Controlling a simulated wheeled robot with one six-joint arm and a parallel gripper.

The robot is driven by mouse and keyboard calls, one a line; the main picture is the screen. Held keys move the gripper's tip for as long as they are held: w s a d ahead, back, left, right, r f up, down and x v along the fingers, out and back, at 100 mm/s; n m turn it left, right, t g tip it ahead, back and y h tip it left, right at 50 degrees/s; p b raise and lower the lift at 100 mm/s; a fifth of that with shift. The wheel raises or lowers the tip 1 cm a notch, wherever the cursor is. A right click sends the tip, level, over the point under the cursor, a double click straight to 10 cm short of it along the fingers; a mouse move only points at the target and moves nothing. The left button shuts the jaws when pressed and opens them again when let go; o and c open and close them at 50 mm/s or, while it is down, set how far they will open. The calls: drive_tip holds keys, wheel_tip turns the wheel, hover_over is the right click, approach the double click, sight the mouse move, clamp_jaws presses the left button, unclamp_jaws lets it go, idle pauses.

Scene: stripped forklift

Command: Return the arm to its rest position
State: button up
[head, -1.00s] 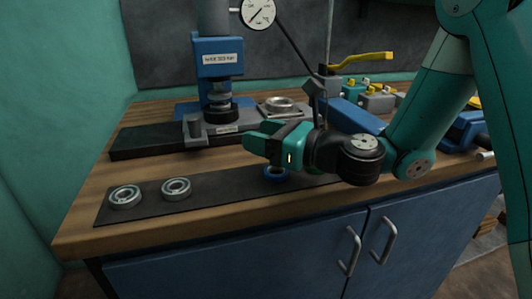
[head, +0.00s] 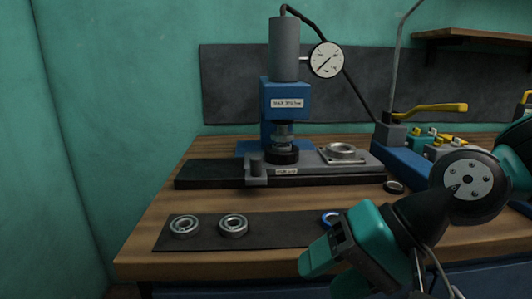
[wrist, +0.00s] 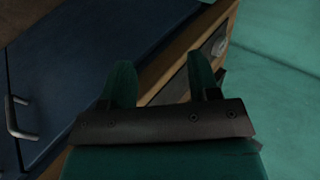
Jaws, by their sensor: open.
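My gripper (head: 325,268) is at the lower right in the head view, in front of the bench's near edge and beside the dark mat. In the wrist view my gripper (wrist: 160,85) shows its two fingers spread apart with nothing between them. Beyond the fingers there are a blue cabinet face (wrist: 80,60) and the wooden bench edge (wrist: 170,65). My arm reaches in from the right side of the head view.
Behind stand a blue press (head: 285,110) with a gauge (head: 326,60) and a yellow-handled lever tool (head: 430,108). The wall is on the left.

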drive_tip(key=s+d+n+g+h, duration=0.1)
drive_tip(key=s+d+n+h, duration=0.4)
drive_tip(key=s+d+n, duration=0.15)
wheel_tip(320, 180, up, 16)
drive_tip(key=n+p, duration=0.1)
drive_tip(key=p, duration=1.5)
drive_tip(key=shift+w, duration=0.3)
drive_tip(key=shift+d, duration=0.15)
